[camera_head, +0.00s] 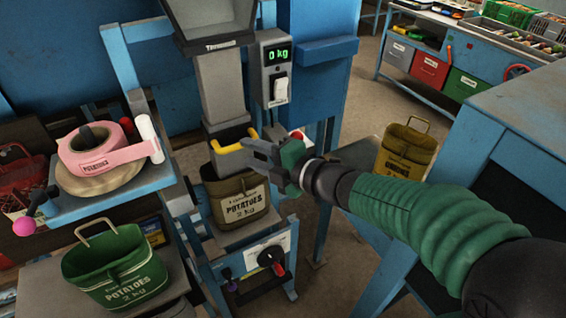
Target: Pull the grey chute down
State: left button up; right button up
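The grey chute (220,85) hangs below a grey hopper (210,16) at the upper middle. A yellow handle (228,148) sits at its lower end. An olive sack (238,200) marked "POTATOES 2 KG" stands open on the stand below the chute. My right gripper (250,148) reaches in from the right, with its grey fingers at the right end of the yellow handle. Whether the fingers are closed around the handle is hard to see. My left gripper is not in view.
A scale display (276,55) reading "0 kg" is right of the chute. A green sack (115,268) stands at lower left, below a roll of pink tape (95,148). A mustard sack (405,152) stands at right. A blue table (510,115) is near my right arm.

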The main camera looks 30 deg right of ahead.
jog(key=p+v, duration=0.1)
jog(key=v, duration=1)
jog(key=shift+s+p, duration=0.15)
jog(key=shift+p, duration=0.2)
jog(key=shift+d, duration=0.15)
jog(key=w+d+f+m+g+h, duration=0.1)
jog(key=w+d+f+m+h, duration=0.15)
jog(key=f+m, duration=0.3)
jog(key=w+d+f+m+g+h, duration=0.1)
jog(key=w+d+f+m+h, duration=0.1)
jog(key=f+m+h, duration=0.3)
jog(key=s+a+f+m+g, duration=0.4)
jog(key=s+f+m, duration=0.1)
jog(key=s+f, duration=0.1)
jog(key=s+a+f+m+g, duration=0.4)
jog(key=s+f+m+g, duration=0.1)
jog(key=f, duration=0.4)
jog(key=shift+s+a+m+g+y, duration=0.15)
jog(key=shift+s+m+g+y, duration=0.25)
jog(key=shift+s+m, duration=0.3)
